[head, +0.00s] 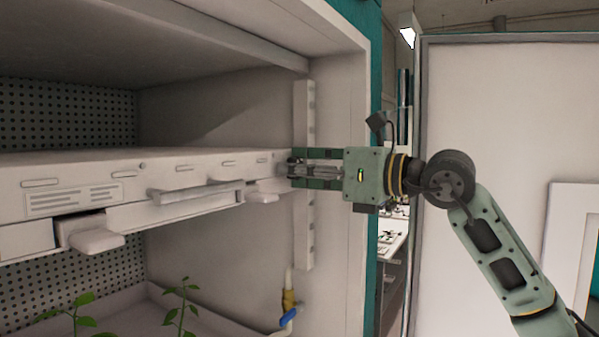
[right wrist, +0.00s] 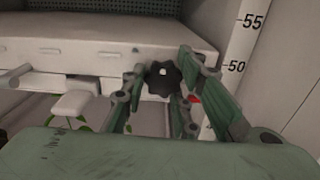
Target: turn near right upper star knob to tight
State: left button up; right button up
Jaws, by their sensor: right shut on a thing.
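The near right upper star knob (right wrist: 162,78) is black and lobed, with a pale centre, and sits at the right end of the shelf's front in the right wrist view. My right gripper (right wrist: 164,82) is shut on it, with a finger on each side. In the head view my right gripper (head: 293,168) reaches in from the right to the shelf's near right corner, and its fingers largely hide the knob. A small red patch (right wrist: 194,99) shows beside the right finger; I cannot tell what it belongs to. My left gripper is not in view.
The white shelf (head: 190,165) has a handle (head: 197,192) and pale levers along its front. A post (head: 304,245) stands behind my gripper; a scale strip (right wrist: 240,50) shows 50 and 55. Below are green plants (head: 182,310) and a blue-handled valve (head: 288,317). An open door (head: 500,110) stands right.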

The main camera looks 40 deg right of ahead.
jog(key=shift+c, duration=0.9)
jog(key=shift+r+m+b, duration=0.1)
jog(key=shift+m+b, duration=0.45)
jog(key=shift+m, duration=0.65)
jog(key=o, duration=0.8)
jog(key=shift+o, duration=1.3)
jog(key=shift+w, duration=0.15)
jog(key=v, duration=1.2)
